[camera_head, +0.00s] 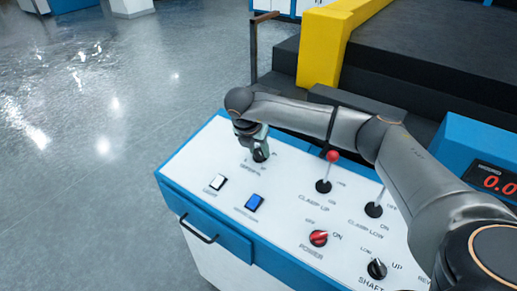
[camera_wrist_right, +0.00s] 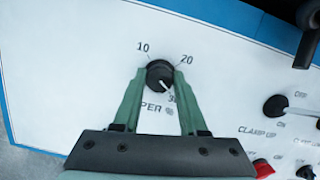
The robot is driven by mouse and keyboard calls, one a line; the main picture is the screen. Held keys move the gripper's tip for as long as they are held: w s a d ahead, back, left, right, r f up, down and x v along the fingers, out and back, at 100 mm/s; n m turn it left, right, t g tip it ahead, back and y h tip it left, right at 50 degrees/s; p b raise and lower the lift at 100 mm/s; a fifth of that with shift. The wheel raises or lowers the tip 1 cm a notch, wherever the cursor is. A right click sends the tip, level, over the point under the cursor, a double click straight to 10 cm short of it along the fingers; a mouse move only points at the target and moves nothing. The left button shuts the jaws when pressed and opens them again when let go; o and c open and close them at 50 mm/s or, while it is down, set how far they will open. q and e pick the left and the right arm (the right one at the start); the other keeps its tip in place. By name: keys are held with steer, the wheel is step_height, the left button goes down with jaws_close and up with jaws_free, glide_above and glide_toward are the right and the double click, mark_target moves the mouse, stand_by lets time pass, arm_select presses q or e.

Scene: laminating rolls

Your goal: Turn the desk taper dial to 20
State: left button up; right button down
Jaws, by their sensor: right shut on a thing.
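The desk taper dial (camera_wrist_right: 158,74) is a black round knob on the white desk panel (camera_head: 290,212). In the right wrist view the numbers 10 and 20 show above it, and a partly hidden number, seemingly 30, lies below right. Its white pointer mark points down and right, toward that partly hidden number. My right gripper (camera_wrist_right: 159,80) has its green fingers on both sides of the dial and is shut on it. In the head view the dial (camera_head: 261,155) shows partly beneath the right gripper (camera_head: 257,148). My left gripper is not in view.
Right of the dial stand the clamp up lever (camera_head: 325,184) with a red ball and the clamp low lever (camera_head: 374,209). In front are a white switch (camera_head: 217,182), a blue switch (camera_head: 254,203), the red power knob (camera_head: 318,238) and the black shaft knob (camera_head: 377,269).

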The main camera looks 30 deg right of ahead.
stand_by(0.4)
steer(key=n+b, duration=0.2)
steer(key=n, duration=0.1)
steer(key=shift+f+n+t+y, duration=0.1)
steer(key=shift+n+t+y, duration=0.2)
steer(key=shift+n, duration=0.1)
steer(key=n+y+b, duration=0.1)
steer(key=n+b, duration=0.1)
steer(key=n, duration=0.2)
steer(key=shift+d+n, duration=0.1)
steer(key=shift+n, duration=0.2)
steer(key=n+b, duration=0.1)
steer(key=n, duration=0.2)
steer(key=shift+n+t+y, duration=0.3)
steer(key=shift+n+y, duration=0.5)
steer(key=shift+n, duration=1.4)
steer(key=shift+c, duration=2.2)
jaws_free()
